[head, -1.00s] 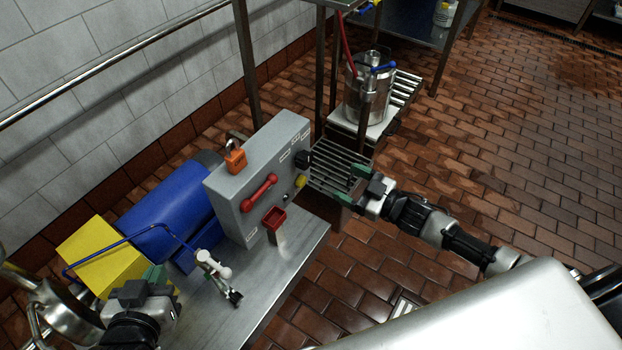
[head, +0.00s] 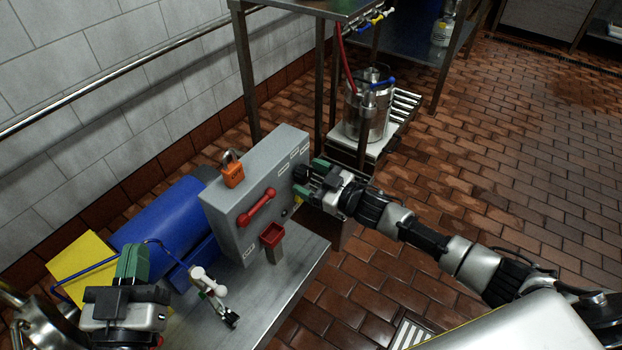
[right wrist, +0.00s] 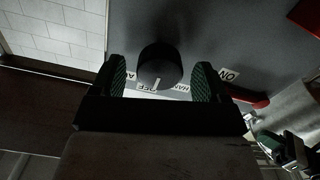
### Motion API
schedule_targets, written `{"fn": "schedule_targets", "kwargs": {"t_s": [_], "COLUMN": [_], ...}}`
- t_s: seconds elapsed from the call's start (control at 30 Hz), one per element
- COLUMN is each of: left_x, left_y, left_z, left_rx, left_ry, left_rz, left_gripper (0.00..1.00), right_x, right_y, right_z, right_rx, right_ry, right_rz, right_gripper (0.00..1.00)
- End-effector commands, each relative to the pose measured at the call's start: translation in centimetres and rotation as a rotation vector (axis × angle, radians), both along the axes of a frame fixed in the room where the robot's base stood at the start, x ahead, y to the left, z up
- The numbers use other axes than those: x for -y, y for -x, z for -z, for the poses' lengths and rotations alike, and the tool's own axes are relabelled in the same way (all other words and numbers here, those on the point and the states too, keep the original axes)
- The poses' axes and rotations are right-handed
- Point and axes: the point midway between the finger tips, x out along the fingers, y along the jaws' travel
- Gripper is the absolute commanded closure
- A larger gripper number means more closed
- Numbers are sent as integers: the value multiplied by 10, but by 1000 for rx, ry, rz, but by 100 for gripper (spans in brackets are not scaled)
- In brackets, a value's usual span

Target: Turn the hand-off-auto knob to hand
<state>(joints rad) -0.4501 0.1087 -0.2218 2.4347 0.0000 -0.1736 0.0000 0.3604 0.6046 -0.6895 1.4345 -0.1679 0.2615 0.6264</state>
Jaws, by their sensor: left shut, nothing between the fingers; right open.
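The black round knob (right wrist: 160,62) is on the grey box face in the right wrist view, with a white pointer line at its lower edge near a partly hidden label that looks like OFF. A HAND label (right wrist: 186,90) is partly covered to its right. In the head view the knob (head: 301,172) is at the grey control box's (head: 235,198) right end. My right gripper (right wrist: 160,82) is open, with one green-padded finger on each side of the knob; contact cannot be told. It also shows in the head view (head: 315,181). My left gripper (head: 132,264) is shut and empty at lower left.
The box carries a red handle (head: 258,206), an orange padlock (head: 232,170) and a red-topped post (head: 272,236). A blue cylinder (head: 160,222) lies behind it on the metal table (head: 285,290). A steel pot (head: 368,115) stands beyond. Brick floor is open at right.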

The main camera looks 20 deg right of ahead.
Motion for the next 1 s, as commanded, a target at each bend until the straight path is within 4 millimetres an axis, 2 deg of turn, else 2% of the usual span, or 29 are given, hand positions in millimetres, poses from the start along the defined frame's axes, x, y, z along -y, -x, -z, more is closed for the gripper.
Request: {"fn": "schedule_targets", "kwargs": {"t_s": [0.13,0.47,0.77,1.0], "left_x": [0,0,0,-4], "left_y": [0,0,-1,-1], "left_z": [0,0,3,20], "left_rx": [-1,-2,-34,-174], "left_ry": [0,0,-9,-46], "left_rz": [0,-1,-2,-10], "left_gripper": [100,100,100,100], "right_x": [0,0,0,1], "right_y": [0,0,0,0], "right_z": [0,0,0,-1], "right_rx": [0,0,24,110], "right_ry": [0,0,32,142], "right_rz": [0,0,0,1], "right_gripper": [25,74,74,74]}}
